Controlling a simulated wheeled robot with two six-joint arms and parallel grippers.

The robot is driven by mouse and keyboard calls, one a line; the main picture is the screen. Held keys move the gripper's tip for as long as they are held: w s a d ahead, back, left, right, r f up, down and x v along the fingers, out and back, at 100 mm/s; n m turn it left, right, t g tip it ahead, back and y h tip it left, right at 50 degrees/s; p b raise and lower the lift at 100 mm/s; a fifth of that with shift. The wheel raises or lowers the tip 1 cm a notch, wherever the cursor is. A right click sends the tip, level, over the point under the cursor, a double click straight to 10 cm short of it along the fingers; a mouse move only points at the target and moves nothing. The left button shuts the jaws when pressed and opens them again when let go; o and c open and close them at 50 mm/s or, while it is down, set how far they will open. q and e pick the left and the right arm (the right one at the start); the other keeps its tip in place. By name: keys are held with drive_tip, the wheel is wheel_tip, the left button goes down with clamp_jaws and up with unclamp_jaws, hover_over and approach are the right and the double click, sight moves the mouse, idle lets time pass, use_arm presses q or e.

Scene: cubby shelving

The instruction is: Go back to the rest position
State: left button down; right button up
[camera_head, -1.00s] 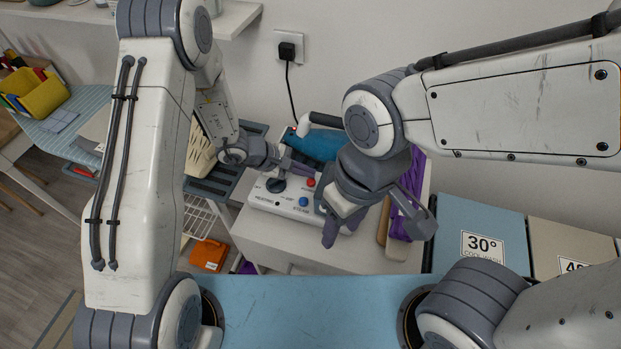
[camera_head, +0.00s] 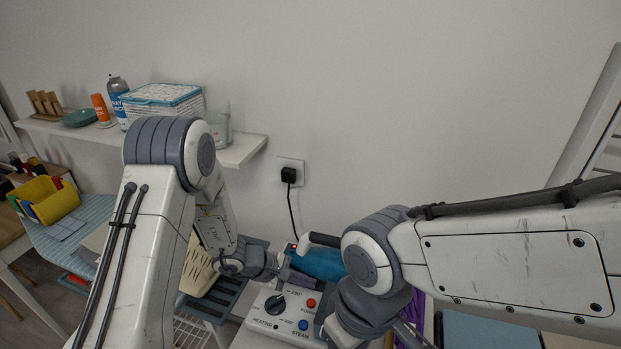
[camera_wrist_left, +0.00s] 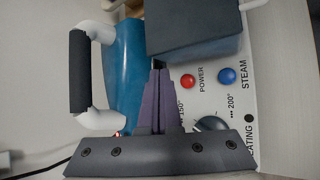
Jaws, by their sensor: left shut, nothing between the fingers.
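My left gripper (camera_head: 300,277) is shut and empty, beside and above a white control box (camera_head: 262,322). The box has a black dial (camera_head: 275,304), a red POWER button (camera_head: 311,303) and a blue STEAM button (camera_head: 303,325). In the left wrist view my left gripper's purple fingers (camera_wrist_left: 160,95) are together. My right arm's wrist (camera_head: 368,305) is at the bottom of the head view. Its fingertips are cut off or hidden there.
A wall shelf (camera_head: 240,150) holds a lidded basket (camera_head: 165,100), bottles and a green dish. A yellow bin (camera_head: 45,198) stands on a blue-striped ironing board (camera_head: 85,230). A black plug (camera_head: 289,174) with a cord is on the wall. Blue and tan boxes lie at bottom right.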

use_arm(q)
drive_tip(key=s+d+r+m, duration=0.1)
drive_tip(key=r, duration=0.1)
drive_tip(key=s+d+r+m+g, duration=0.1)
drive_tip(key=s+d+r, duration=0.1)
drive_tip(key=s+d+r+m+g, duration=0.1)
drive_tip(key=s+r+m, duration=0.1)
drive_tip(key=shift+s+d+r, duration=0.1)
drive_tip(key=shift+s+d, duration=0.05)
drive_tip(key=shift+d, duration=0.05)
drive_tip(key=s+d+r+m+g+y, duration=0.1)
drive_tip(key=s+d+r+m+g, duration=0.15)
drive_tip(key=s+r+m, duration=0.45)
drive_tip(key=s+a+r+m+t+y, duration=0.1)
drive_tip(key=s+a+r+m+y, duration=0.1)
drive_tip(key=s, duration=0.5)
drive_tip(key=s+a+r+m+y, duration=0.3)
drive_tip(key=s+a+m+y, duration=0.1)
drive_tip(key=s+a+m, duration=0.3)
drive_tip(key=shift+a+r+t+y, duration=0.3)
drive_tip(key=shift+a+t+y, duration=0.1)
drive_tip(key=shift+a, duration=0.4)
